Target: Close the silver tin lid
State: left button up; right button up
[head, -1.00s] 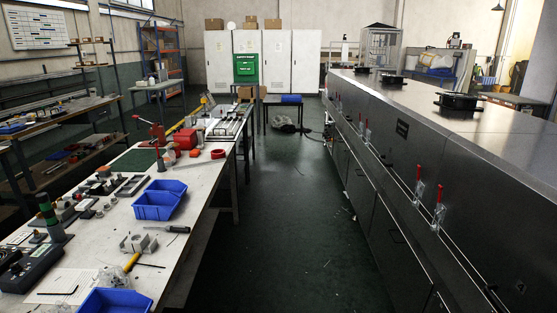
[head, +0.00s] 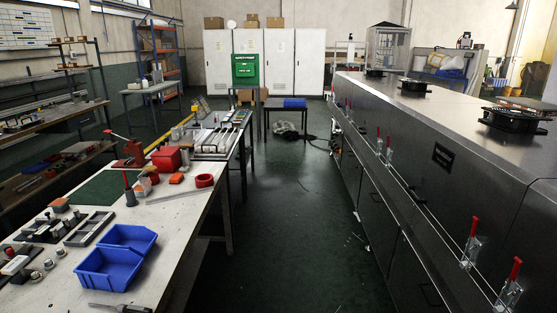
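I cannot make out a silver tin or its lid in the head view. Neither of my grippers shows in the head view. Small items on the workbench (head: 178,215) at the left are too small to identify surely, including several little metal knobs or parts (head: 49,264) near its left edge.
Blue bins (head: 110,270) and a red box (head: 166,159) stand on the workbench. A long steel dryer (head: 400,165) with red-handled clamps lines the right. A small table (head: 285,109), white cabinets (head: 306,62) and a green box (head: 246,68) stand ahead. The green floor aisle (head: 290,230) between is mostly clear.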

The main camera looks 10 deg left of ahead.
aim_at(144, 179)
jog(key=i+l+u, duration=0.25)
jog(key=i, duration=0.2)
jog(key=i+l+u, duration=0.3)
jog(key=i, duration=0.15)
jog(key=i+l+u, duration=0.1)
jog(key=l+u, duration=0.15)
jog(key=u, duration=0.15)
jog(key=l+u, duration=0.25)
jog(key=u, duration=0.2)
jog(key=l+u, duration=0.4)
jog(key=i+l+u, duration=0.1)
jog(key=u, duration=0.35)
jog(key=i+l+u, duration=0.25)
jog(key=u, duration=0.2)
jog(key=i+l+u, duration=0.15)
jog(key=l, duration=0.25)
jog(key=i+l+u, duration=0.15)
jog(key=l, duration=0.3)
